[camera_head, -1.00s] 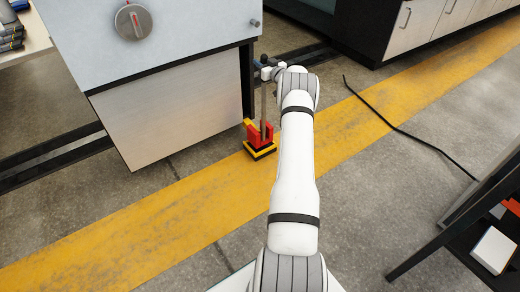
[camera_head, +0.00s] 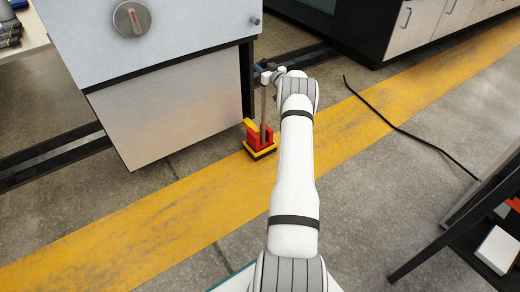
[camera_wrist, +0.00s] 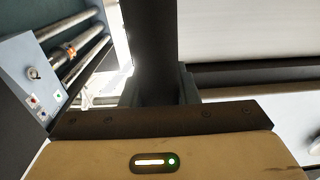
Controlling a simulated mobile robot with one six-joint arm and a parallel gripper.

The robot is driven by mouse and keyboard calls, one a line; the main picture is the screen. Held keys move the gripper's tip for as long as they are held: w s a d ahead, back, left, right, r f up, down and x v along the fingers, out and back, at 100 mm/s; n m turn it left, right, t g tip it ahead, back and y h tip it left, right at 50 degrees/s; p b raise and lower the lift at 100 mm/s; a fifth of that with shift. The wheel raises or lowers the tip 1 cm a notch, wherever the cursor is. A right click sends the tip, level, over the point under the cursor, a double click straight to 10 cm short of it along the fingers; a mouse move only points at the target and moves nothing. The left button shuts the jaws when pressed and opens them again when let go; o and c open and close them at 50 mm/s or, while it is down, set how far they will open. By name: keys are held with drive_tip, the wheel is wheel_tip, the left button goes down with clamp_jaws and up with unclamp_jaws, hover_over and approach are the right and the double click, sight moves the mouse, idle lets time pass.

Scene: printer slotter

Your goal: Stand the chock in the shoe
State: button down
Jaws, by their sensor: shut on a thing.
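The chock shows in the head view as a thin upright grey-brown handle (camera_head: 263,106) running down to a red and yellow piece on the floor. The shoe (camera_head: 262,153), low with a yellow and black base, sits there on the yellow floor stripe. I cannot tell which red and yellow parts belong to which, or whether the chock is fully seated. My gripper (camera_head: 266,76) is shut on the top of the handle, above the shoe. In the wrist view a dark bar (camera_wrist: 154,45) stands between the fingers; the shoe is not in that view.
A grey machine cabinet (camera_head: 165,105) with a round dial stands close left of the handle. A black cable (camera_head: 405,128) lies on the floor at right. A dark-legged table (camera_head: 440,240) is at lower right. The stripe in front of the shoe is clear.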

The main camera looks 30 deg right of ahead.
drive_tip(key=shift+f+b, duration=0.45)
drive_tip(key=shift+b, duration=0.15)
idle(0.3)
drive_tip(key=c, duration=1.1)
unclamp_jaws()
drive_tip(key=shift+f, duration=0.25)
drive_tip(key=shift+o, duration=0.3)
drive_tip(key=shift+s+f, duration=0.15)
drive_tip(key=shift+f, duration=0.35)
drive_tip(key=s+p, duration=0.3)
drive_tip(key=s, duration=0.4)
drive_tip(key=shift+s+r, duration=0.3)
drive_tip(key=shift+r, duration=0.05)
